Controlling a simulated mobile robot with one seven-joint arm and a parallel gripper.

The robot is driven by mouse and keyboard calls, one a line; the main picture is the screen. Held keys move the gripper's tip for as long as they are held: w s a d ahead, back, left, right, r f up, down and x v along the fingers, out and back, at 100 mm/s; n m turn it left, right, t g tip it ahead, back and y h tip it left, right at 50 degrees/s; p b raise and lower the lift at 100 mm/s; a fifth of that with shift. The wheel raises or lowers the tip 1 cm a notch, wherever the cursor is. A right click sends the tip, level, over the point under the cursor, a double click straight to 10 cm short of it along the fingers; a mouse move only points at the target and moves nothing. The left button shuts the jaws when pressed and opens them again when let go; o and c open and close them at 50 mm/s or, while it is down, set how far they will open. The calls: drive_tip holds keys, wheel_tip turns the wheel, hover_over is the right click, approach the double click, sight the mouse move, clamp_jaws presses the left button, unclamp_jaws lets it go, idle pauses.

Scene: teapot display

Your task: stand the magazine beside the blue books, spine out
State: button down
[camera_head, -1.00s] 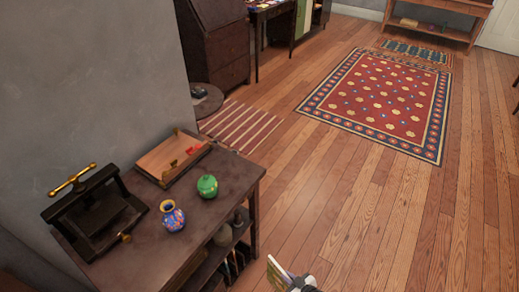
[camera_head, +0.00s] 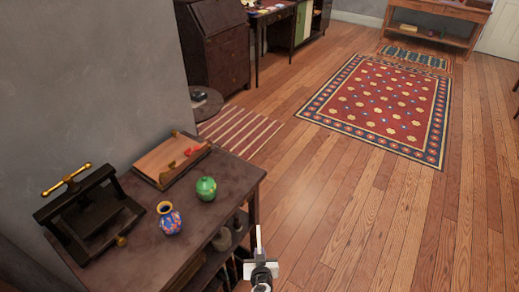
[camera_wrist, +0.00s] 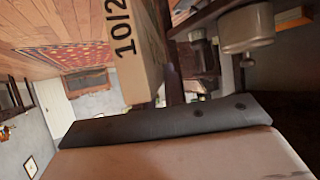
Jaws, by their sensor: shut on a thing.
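The magazine (camera_head: 258,240) shows as a thin pale upright strip in the head view, seen almost edge-on. My gripper (camera_head: 261,268) is shut on it, just to the right of the dark cabinet's lower shelf. In the wrist view the magazine (camera_wrist: 138,50) shows a tan face with the printed mark "10/2" and stands just beyond my gripper. The blue books cannot be made out. Dark upright shapes stand low in the cabinet (camera_head: 205,215), partly hidden by its top and side.
On the cabinet top are a green jar (camera_head: 206,189), a blue patterned vase (camera_head: 170,218), a black press (camera_head: 88,215) and a wooden box (camera_head: 172,160). A grey pot (camera_wrist: 247,28) shows close by in the wrist view. The floor to the right is clear.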

drive_tip(key=shift+w+r+m+h, duration=0.2)
drive_tip(key=shift+r+m+h, duration=0.1)
drive_tip(key=shift+r, duration=0.8)
